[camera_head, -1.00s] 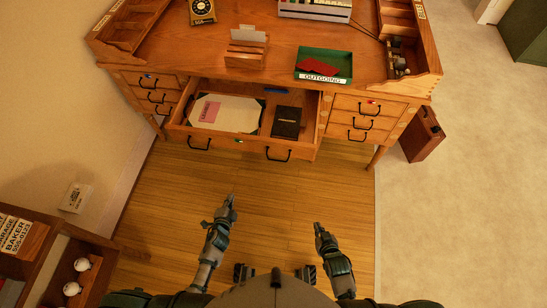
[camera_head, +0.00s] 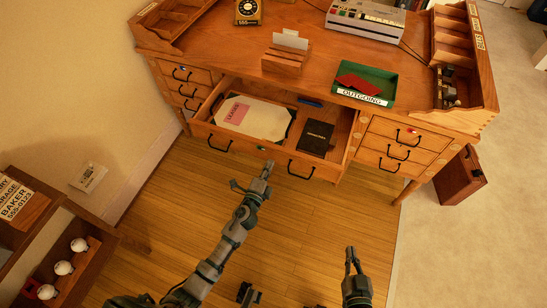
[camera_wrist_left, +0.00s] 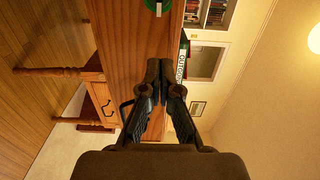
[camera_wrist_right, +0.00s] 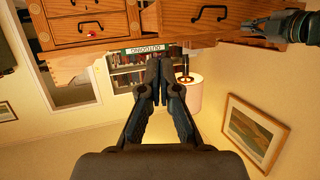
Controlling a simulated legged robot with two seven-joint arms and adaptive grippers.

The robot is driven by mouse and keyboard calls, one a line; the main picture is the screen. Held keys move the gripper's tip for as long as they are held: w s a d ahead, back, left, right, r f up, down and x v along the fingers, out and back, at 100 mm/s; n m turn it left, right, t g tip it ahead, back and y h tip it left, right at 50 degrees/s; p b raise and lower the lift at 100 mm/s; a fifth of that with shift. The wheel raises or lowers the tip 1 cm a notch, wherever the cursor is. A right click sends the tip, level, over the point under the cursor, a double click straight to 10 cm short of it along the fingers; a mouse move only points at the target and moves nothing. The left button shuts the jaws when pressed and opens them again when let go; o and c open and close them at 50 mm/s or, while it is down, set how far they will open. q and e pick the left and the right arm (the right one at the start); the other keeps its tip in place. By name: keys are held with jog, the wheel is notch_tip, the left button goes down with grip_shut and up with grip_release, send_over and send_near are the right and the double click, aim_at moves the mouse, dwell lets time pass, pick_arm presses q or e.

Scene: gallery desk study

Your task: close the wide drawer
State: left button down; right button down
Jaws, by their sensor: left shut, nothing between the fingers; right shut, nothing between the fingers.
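The wide drawer (camera_head: 198,130) in the middle of the wooden desk is pulled out. It has two black handles on its front, and a pale blotter with a pink slip (camera_head: 237,113) and a black book (camera_head: 317,137) inside. My left gripper (camera_head: 267,168) is shut and empty, just in front of the drawer front, near its middle; I cannot tell if it touches. In the left wrist view the shut fingers (camera_wrist_left: 154,68) lie before the wood. My right gripper (camera_head: 351,254) is shut and empty, lower right over the floor, apart from the drawer.
The desk top holds a green outgoing tray (camera_head: 378,82), a wooden card holder (camera_head: 287,57), a telephone (camera_head: 249,11) and a typewriter-like machine (camera_head: 366,18). Small drawers (camera_head: 402,145) flank the wide one. A wooden case (camera_head: 460,175) stands right. A shelf (camera_head: 80,260) is at lower left.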

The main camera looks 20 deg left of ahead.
aim_at(275, 152)
pick_arm(q)
jog(key=w, duration=0.2)
jog(key=shift+w+f, duration=0.1)
jog(key=shift+w, duration=0.95)
pick_arm(e)
jog(key=shift+w+a+r+t+y, duration=0.2)
jog(key=shift+r+t, duration=0.1)
jog(key=shift+r, duration=0.1)
jog(key=shift+w+a+r+t+y, duration=0.1)
jog(key=shift+w+a+r+t, duration=0.05)
jog(key=shift+r+t, duration=0.2)
pick_arm(q)
jog(key=shift+w+b, duration=0.1)
jog(key=shift+b, duration=0.2)
pick_arm(e)
jog(key=shift+w, duration=0.1)
